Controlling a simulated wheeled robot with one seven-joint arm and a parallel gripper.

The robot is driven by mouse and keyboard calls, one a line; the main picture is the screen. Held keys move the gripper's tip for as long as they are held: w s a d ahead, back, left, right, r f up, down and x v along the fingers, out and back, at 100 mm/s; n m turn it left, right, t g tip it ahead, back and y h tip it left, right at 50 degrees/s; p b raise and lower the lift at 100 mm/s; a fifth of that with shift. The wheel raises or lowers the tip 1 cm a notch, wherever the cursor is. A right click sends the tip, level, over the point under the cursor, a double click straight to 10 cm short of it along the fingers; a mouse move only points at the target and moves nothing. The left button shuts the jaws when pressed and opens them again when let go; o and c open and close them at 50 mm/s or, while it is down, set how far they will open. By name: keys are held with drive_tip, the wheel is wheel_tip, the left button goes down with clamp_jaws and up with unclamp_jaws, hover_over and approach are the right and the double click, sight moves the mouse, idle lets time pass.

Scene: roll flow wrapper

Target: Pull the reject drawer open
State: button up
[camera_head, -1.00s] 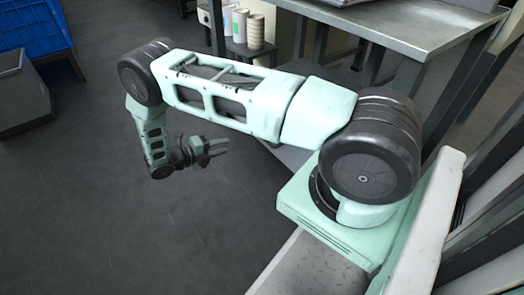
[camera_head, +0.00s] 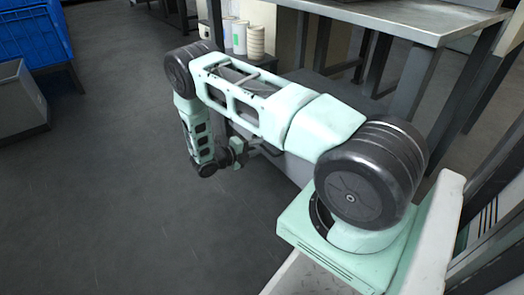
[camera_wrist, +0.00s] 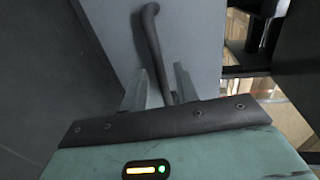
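The grey drawer front (camera_wrist: 190,30) fills the upper middle of the wrist view, with a dark curved bar handle (camera_wrist: 151,28) standing off it. My gripper (camera_wrist: 162,78) is at the handle, its two fingers apart. The handle's lower part runs down between the fingers, with a gap visible; I cannot tell whether either finger touches it. In the head view my gripper (camera_head: 242,152) is low beside the grey cabinet under the metal table, partly hidden by my arm. Whether the drawer is out at all cannot be told.
A metal table (camera_head: 390,22) stands above at the right. White containers (camera_head: 240,38) sit on a low shelf behind my arm. A blue crate (camera_head: 30,35) and a grey bin (camera_head: 18,98) are at far left. The floor (camera_head: 110,200) left of my arm is clear.

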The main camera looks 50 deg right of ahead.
sight(262, 145)
drive_tip(key=shift+b+x, duration=0.4)
drive_tip(key=shift+x, duration=1.1)
drive_tip(key=shift+c, duration=0.3)
clamp_jaws()
drive_tip(key=shift+a, duration=0.15)
